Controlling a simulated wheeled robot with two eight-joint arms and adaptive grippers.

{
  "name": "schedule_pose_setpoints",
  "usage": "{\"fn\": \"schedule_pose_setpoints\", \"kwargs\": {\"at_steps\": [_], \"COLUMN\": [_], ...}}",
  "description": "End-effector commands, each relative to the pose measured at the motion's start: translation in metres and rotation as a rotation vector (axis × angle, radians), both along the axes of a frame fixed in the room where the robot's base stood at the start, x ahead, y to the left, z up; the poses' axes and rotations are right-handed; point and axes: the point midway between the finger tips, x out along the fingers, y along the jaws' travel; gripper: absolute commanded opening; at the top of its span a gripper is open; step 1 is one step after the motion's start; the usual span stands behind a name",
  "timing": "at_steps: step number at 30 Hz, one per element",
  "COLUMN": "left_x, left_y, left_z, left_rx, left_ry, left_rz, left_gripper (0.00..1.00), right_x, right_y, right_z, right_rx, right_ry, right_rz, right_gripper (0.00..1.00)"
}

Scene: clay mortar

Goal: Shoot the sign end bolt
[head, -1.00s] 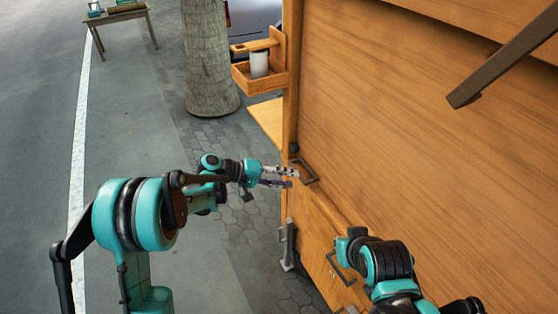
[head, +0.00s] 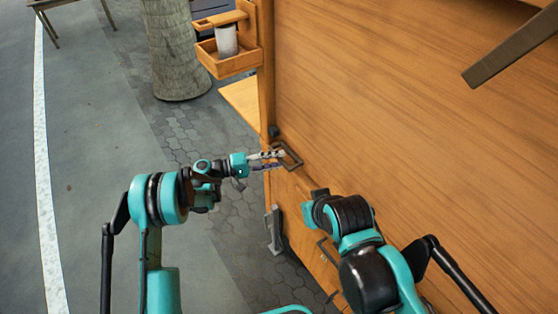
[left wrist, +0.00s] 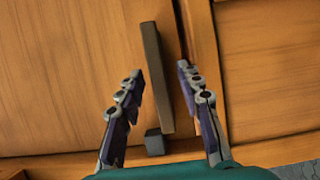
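A dark metal bar handle (head: 289,154) is fixed on the wooden panel, near its left edge; I cannot tell whether it is the sign end bolt. In the left wrist view the bar (left wrist: 157,80) stands slightly tilted between my fingers, with a dark block at its lower end. My left gripper (head: 270,160) is open at the bar, one finger on each side. A gap shows between each finger (left wrist: 160,90) and the bar. My right arm reaches in front of the lower panel; its fingers do not show.
The large wooden panel (head: 400,130) fills the right side. A wooden holder with a grey cup (head: 227,40) juts out at its upper left. A grey metal post (head: 273,230) and another dark handle (head: 327,252) are lower down.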

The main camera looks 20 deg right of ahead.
Motion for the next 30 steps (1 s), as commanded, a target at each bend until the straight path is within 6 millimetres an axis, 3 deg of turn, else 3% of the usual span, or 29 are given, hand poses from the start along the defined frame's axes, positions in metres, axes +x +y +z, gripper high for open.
{"fn": "schedule_pose_setpoints", "kwargs": {"at_steps": [3, 11, 12, 16, 23, 30], "left_x": [0.000, 0.000, 0.000, 0.000, 0.002, 0.032], "left_y": [-0.009, -0.011, -0.011, -0.011, -0.010, 0.001], "left_z": [0.000, 0.001, 0.001, 0.001, 0.000, -0.001], "left_rx": [0.000, 0.000, 0.000, 0.001, 0.001, 0.000], "left_ry": [0.000, 0.000, 0.000, 0.000, 0.000, 0.000], "left_rz": [0.000, 0.001, 0.001, 0.001, 0.002, 0.002], "left_gripper": [0.36, 0.36, 0.33, 0.00, 0.00, 0.00], "right_x": [0.000, 0.000, 0.000, 0.000, 0.000, 0.000], "right_y": [0.000, 0.000, 0.000, 0.000, 0.000, 0.000], "right_z": [-0.003, -0.002, -0.002, -0.002, -0.003, -0.015], "right_rx": [0.000, 0.000, 0.000, 0.000, 0.000, 0.000], "right_ry": [0.000, 0.000, 0.000, 0.000, 0.000, 0.000], "right_rz": [0.000, 0.000, 0.000, 0.000, 0.000, 0.000], "right_gripper": [0.00, 0.00, 0.00, 0.00, 0.00, 0.00]}}
